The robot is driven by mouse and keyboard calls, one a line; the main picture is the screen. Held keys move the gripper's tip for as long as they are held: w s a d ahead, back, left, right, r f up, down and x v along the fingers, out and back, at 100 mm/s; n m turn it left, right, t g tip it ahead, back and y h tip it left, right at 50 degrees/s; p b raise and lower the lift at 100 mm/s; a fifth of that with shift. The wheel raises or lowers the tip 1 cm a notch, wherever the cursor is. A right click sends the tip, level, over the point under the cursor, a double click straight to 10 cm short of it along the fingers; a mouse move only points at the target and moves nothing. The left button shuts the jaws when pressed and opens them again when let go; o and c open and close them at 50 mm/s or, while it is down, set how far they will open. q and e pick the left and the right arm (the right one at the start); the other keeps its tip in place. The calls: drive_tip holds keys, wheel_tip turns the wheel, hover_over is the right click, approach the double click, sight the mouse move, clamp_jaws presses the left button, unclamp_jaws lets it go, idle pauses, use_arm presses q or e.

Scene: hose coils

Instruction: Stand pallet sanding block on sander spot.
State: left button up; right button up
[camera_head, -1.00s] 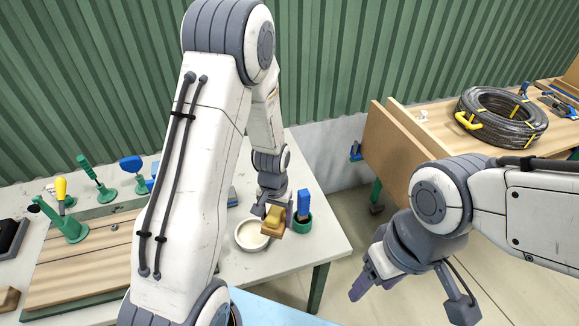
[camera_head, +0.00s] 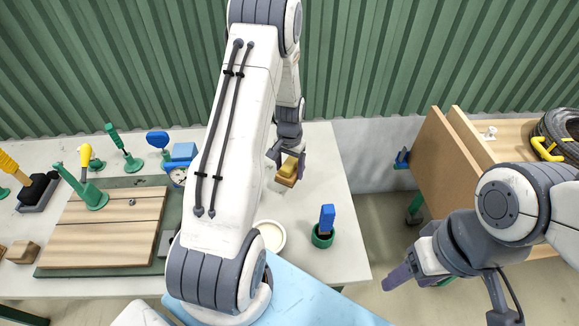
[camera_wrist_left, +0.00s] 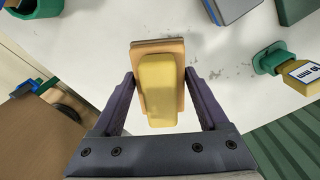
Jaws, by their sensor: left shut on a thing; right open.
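A sanding block (camera_head: 290,166) with a yellow grip on an orange-brown base is between the fingers of my left gripper (camera_head: 287,160). The gripper is shut on it and holds it over the far right part of the white bench. In the left wrist view the block (camera_wrist_left: 159,90) sits between both dark fingers, yellow grip facing the camera. I cannot tell whether its base touches the bench. My right gripper (camera_head: 408,270) is open and empty, off the bench to the right. I cannot identify a marked sander spot with certainty.
A green cup (camera_head: 322,238) holding a blue-handled tool stands near the bench's right edge, beside a white round dish (camera_head: 268,236) partly hidden by my left arm. Wooden boards (camera_head: 105,230) and several green-based tools fill the left side. A second table (camera_head: 490,135) carries a hose coil (camera_head: 560,135).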

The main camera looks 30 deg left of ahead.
use_arm(q)
drive_tip(key=b, duration=0.3)
hover_over(289, 189)
drive_tip(key=shift+w+f, duration=0.1)
drive_tip(key=shift+f, duration=2)
drive_tip(key=shift+f+b, duration=0.55)
drive_tip(key=shift+f, duration=0.25)
drive_tip(key=shift+f+b, duration=0.35)
drive_tip(key=shift+f, duration=0.25)
drive_tip(key=o, duration=1.1)
drive_tip(key=shift+r, duration=0.15)
drive_tip(key=shift+r+p, duration=3.2)
drive_tip(key=shift+r, duration=0.7)
